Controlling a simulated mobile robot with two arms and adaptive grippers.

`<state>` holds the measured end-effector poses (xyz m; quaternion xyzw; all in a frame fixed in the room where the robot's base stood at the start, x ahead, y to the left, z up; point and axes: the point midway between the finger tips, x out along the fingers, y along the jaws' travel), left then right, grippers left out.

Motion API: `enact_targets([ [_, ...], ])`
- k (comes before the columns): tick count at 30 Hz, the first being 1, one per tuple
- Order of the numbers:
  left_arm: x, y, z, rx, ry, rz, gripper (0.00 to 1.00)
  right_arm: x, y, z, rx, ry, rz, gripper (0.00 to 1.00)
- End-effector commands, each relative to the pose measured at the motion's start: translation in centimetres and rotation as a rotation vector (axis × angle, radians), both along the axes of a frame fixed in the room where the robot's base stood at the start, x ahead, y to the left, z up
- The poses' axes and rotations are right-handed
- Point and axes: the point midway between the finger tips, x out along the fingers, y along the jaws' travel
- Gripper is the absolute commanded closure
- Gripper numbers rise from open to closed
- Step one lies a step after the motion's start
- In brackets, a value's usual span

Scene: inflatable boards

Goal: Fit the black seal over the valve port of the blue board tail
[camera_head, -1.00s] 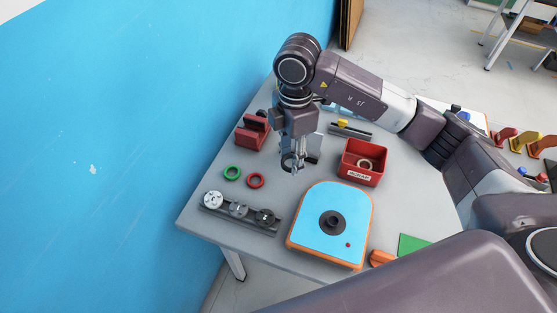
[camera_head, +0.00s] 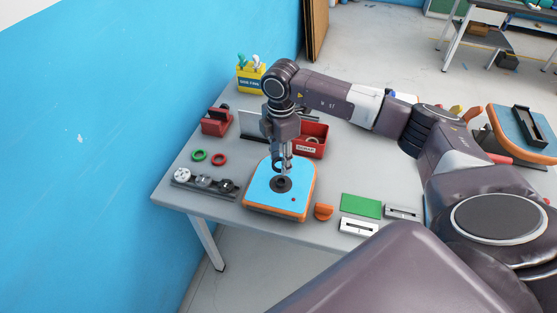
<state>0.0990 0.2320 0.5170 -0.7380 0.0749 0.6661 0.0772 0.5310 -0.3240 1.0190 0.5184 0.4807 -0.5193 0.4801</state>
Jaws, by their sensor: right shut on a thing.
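The blue board tail (camera_head: 262,184), with an orange rim, lies flat on the grey table. Its dark round valve port (camera_head: 281,184) is near the middle of its top, with a small red dot closer to the front edge. My right gripper (camera_head: 283,168) points down over the board, just above and behind the port in the picture. It is shut on the black seal (camera_head: 277,161), a small dark ring seen partly behind the fingers. The seal looks apart from the port, but the exact gap is hard to tell. My left gripper is not in view.
A green ring (camera_head: 199,155) and a red ring (camera_head: 219,159) lie left of the board. A rail with valve caps (camera_head: 205,183) is at the front left. A red scrap box (camera_head: 312,141) stands close behind. An orange piece (camera_head: 323,211) and green sheet (camera_head: 361,206) lie right.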

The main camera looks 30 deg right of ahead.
Motion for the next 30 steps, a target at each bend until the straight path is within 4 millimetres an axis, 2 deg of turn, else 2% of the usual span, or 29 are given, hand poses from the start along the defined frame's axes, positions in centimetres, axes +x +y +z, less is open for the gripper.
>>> enact_targets([
  [8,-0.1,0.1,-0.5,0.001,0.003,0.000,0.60,0.0,0.0,-0.5,-0.001,0.001,0.001,0.78],
  [15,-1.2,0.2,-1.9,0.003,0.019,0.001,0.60,-0.1,0.0,-2.3,0.000,0.002,0.001,0.78],
  [24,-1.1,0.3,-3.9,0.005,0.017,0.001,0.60,-0.1,0.1,-5.1,0.000,0.002,0.001,0.78],
  [30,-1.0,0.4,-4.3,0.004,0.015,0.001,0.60,0.0,0.0,-5.8,0.000,0.001,0.001,0.78],
])
